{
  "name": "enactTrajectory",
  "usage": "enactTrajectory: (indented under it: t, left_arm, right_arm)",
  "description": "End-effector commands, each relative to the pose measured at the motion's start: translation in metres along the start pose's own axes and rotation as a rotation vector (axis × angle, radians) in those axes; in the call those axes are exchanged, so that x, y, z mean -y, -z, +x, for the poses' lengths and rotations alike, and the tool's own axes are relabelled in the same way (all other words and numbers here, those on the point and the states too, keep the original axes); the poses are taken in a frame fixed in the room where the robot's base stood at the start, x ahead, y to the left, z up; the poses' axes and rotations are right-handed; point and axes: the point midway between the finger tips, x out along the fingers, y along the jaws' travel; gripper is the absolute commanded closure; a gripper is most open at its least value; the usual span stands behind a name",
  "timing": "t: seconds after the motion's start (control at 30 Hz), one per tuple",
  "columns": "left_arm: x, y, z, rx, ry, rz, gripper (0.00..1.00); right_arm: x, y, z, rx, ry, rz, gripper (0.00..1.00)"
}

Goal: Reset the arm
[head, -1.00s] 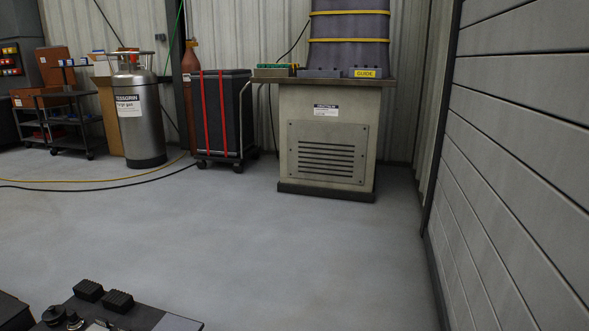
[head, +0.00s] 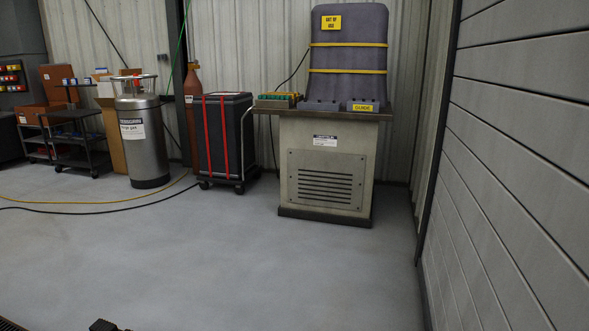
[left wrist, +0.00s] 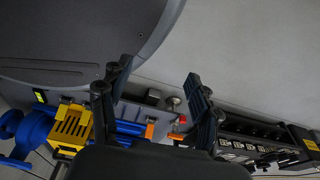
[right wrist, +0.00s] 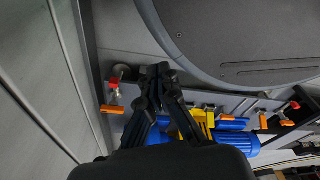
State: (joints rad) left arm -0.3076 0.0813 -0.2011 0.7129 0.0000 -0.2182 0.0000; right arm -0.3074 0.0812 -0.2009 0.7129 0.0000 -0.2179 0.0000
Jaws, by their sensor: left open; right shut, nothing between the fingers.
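My left gripper (left wrist: 155,85) shows in the left wrist view with its two dark fingers spread apart and nothing between them. My right gripper (right wrist: 155,72) shows in the right wrist view with its fingertips together and nothing held. Neither gripper nor arm shows clearly in the head view. Both wrist views show a large dark rounded panel beyond the fingers, and blue and yellow parts (left wrist: 72,128) near them. I cannot tell how far these parts are from the fingers.
A machine pedestal (head: 325,165) with a grey hood (head: 348,55) stands ahead. Left of it are a black case on wheels (head: 222,140), a steel cylinder (head: 143,140) and a dark cart (head: 75,140). Hoses (head: 90,212) lie on the floor. A panelled wall (head: 510,150) closes the right. The floor ahead is clear.

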Motion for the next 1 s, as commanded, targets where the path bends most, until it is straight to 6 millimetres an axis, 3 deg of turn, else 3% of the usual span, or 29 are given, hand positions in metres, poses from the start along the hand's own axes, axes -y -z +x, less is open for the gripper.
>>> enactTrajectory:
  t: [0.07,0.17,1.0]
  left_arm:
    - [0.001,-0.023,-0.011,0.052,0.001,-0.001,0.37]
    - [0.001,-0.037,-0.012,0.083,0.001,-0.002,0.37]
    - [0.001,-0.038,-0.012,0.084,0.001,-0.002,0.37]
  right_arm:
    - [-0.001,-0.023,-0.011,0.053,0.000,0.001,1.00]
    - [-0.001,-0.038,-0.012,0.083,-0.001,0.002,1.00]
    - [-0.001,-0.039,-0.012,0.085,-0.001,0.002,1.00]
